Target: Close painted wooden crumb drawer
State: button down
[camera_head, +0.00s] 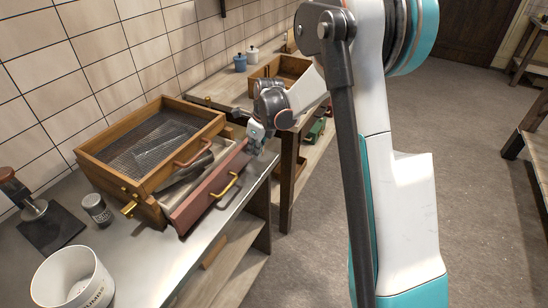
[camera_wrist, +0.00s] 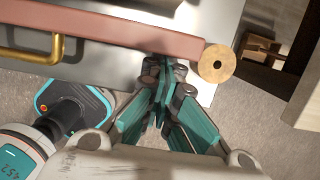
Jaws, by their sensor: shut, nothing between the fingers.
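The crumb drawer has a dull red painted front (camera_head: 208,190) with a brass handle (camera_head: 224,186). It stands out from a wooden box (camera_head: 150,208) on the metal counter, with a gap showing dark items inside. My gripper (camera_head: 255,135) is at the right end of the drawer front. In the wrist view the red front (camera_wrist: 120,32) runs across the top, with the brass handle (camera_wrist: 35,52) at left. My gripper (camera_wrist: 163,75) is shut and empty, its tips close to the front's lower edge near its right end. I cannot tell whether they touch.
A wire-mesh tray (camera_head: 192,112) with a wooden rim sits on top of the box. A grey shaker (camera_head: 97,210), a tamper (camera_head: 28,200) and a white bin (camera_head: 72,280) stand at left. A wooden workbench with another open box (camera_head: 286,70) is behind.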

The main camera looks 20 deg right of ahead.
aim_at(241, 145)
jog(key=shift+w+a, duration=0.85)
jog(key=shift+w, duration=0.25)
jog(key=shift+w+a, duration=0.8)
jog(key=shift+w, duration=0.25)
jog(key=shift+r, duration=0.1)
